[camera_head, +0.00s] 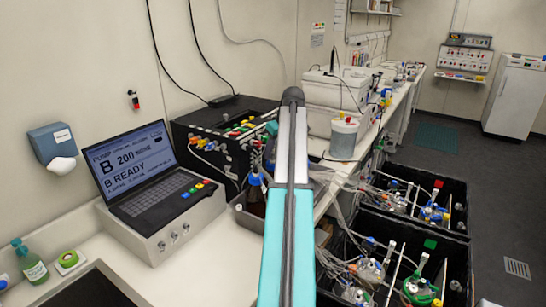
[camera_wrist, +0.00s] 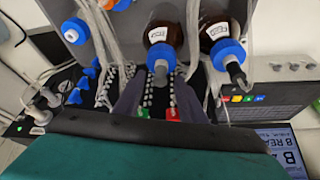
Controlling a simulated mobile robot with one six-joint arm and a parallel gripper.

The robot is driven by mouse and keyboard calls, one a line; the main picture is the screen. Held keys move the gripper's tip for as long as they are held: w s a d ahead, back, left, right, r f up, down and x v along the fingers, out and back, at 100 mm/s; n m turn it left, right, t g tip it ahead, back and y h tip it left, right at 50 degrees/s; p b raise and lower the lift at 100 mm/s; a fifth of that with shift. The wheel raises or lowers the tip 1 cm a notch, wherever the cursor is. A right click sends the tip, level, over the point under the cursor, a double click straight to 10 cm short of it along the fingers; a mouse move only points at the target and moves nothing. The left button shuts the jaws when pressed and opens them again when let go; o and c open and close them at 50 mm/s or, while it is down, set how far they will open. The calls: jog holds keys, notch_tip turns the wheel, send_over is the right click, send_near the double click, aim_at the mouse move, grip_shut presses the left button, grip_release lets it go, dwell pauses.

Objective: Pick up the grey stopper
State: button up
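In the wrist view, a small grey piece (camera_wrist: 160,69), which looks like the grey stopper, sits at the blue cap (camera_wrist: 161,53) of a brown bottle (camera_wrist: 163,33). My gripper (camera_wrist: 160,88) is just below it in the picture, its two dark fingers apart with a gap between them. The grey piece lines up with this gap. I cannot tell whether the fingers touch it. In the head view my arm hides the gripper and the stopper. A blue-capped bottle (camera_head: 255,181) shows just left of the arm.
A second brown bottle with a blue cap (camera_wrist: 228,53) stands close on the right in the wrist view, with tubes around. In the head view, a laptop-like pump controller (camera_head: 150,180) is left, a black box (camera_head: 205,125) behind, and black crates of flasks (camera_head: 440,252) right.

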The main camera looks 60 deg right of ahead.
aim_at(274, 153)
grip_shut()
jog(key=shift+r, duration=0.2)
dwell(0.3)
jog(key=shift+r+b, duration=1)
jog(key=shift+r, duration=0.5)
jog(key=s+a+r+b, duration=0.1)
jog(key=s+a+b, duration=0.3)
jog(key=s+a, duration=0.7)
jog(key=shift+s+a+r+b, duration=0.15)
jog(key=shift+a+r+b, duration=0.05)
jog(key=shift+r+b, duration=0.15)
